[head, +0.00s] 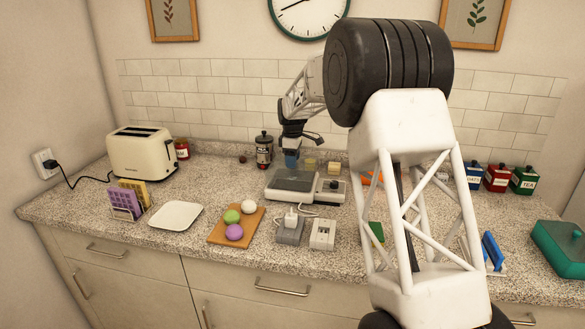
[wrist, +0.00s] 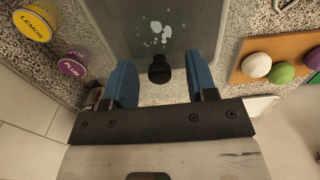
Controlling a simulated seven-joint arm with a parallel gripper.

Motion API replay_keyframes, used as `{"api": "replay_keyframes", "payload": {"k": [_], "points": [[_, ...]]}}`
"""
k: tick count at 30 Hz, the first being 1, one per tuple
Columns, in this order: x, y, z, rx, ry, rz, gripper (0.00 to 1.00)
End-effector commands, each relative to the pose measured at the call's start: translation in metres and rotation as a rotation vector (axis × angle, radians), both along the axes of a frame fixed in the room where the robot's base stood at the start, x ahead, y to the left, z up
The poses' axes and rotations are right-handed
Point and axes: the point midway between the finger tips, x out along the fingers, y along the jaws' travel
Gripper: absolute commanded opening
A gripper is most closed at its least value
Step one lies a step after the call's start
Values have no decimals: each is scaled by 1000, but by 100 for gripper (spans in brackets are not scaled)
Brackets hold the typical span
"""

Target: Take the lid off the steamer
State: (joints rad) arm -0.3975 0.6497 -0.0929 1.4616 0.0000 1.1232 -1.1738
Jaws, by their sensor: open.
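The steamer (head: 333,192) is a low grey appliance with a dial on its right side, standing mid-counter. Its lid (head: 293,181) is a grey, see-through plate that covers the left part. In the wrist view the lid (wrist: 160,35) shows pale droplets and a small dark knob (wrist: 159,68) near its edge. My gripper (head: 291,162) hangs above the lid's back part. In the wrist view my gripper (wrist: 162,80) is open, with one blue finger on either side of the knob in the picture. I cannot tell whether the fingers reach down to the knob's height.
A wooden board (head: 217,237) with several coloured balls stands front left, near a white plate (head: 176,215). Lemon (wrist: 32,24) and plum (wrist: 73,64) tubs are close on the left in the wrist view. Plug blocks (head: 322,234) sit in front.

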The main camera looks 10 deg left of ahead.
Motion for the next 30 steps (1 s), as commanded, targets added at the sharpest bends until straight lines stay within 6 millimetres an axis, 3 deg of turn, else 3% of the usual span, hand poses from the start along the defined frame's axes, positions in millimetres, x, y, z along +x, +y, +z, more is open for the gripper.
{"api": "replay_keyframes", "payload": {"k": [19, 29, 30], "points": [[0, 0, -4, 0, 0, 0, 51], [0, 0, -4, 0, 0, 0, 0], [0, 0, -4, 0, 0, 0, 0]]}}
